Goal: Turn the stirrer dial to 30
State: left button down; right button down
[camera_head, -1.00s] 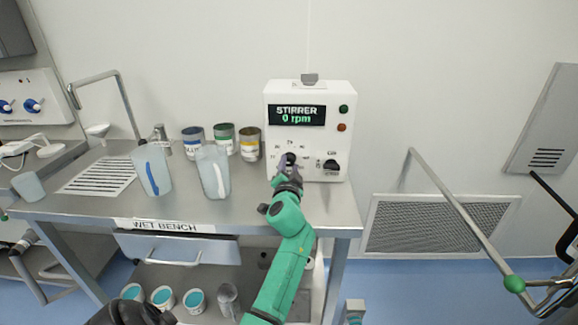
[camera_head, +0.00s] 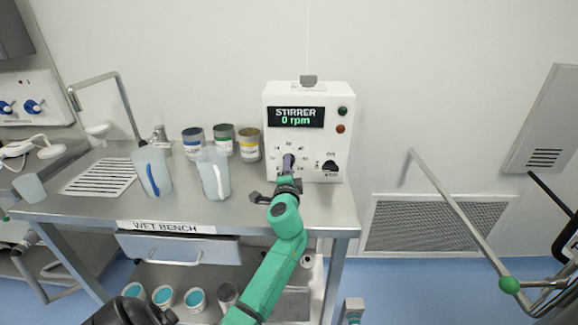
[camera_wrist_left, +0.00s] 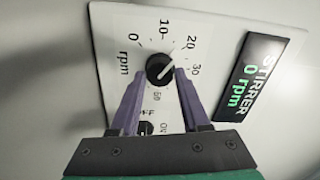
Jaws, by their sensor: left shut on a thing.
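The stirrer box (camera_head: 338,105) is white and stands at the right end of the bench; its display (camera_head: 296,117) reads "STIRRER 0 rpm". In the left wrist view its black dial (camera_wrist_left: 160,69) has a white pointer line aimed at about the 20 mark, with the 30 mark beside it. My left gripper (camera_wrist_left: 161,76) has its two purple fingers on either side of the dial, shut on it. In the head view this gripper (camera_head: 288,163) hides most of the dial. My right gripper is not in view.
A black on/off knob (camera_head: 331,167) sits right of the dial, below green and red buttons. Two jugs (camera_head: 214,174) and several cans (camera_head: 248,145) stand left on the wet bench (camera_head: 105,205). A metal rail (camera_head: 455,212) stands to the right.

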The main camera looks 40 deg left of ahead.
pick_arm(q)
jog(key=m+p, duration=0.1)
jog(key=m, duration=0.2)
jog(key=m+p, duration=0.1)
jog(key=m, duration=0.3)
jog(key=m+p, duration=0.2)
jog(key=m, duration=0.1)
jog(key=shift+a+r+m, duration=0.25)
jog(key=shift+r+m, duration=0.05)
jog(key=shift+r, duration=0.1)
jog(key=shift+m, duration=0.3)
jog(key=shift+c, duration=1.9)
grip_release()
jog(key=shift+w+f, duration=0.1)
jog(key=shift+f, duration=0.15)
jog(key=shift+d+f, duration=0.1)
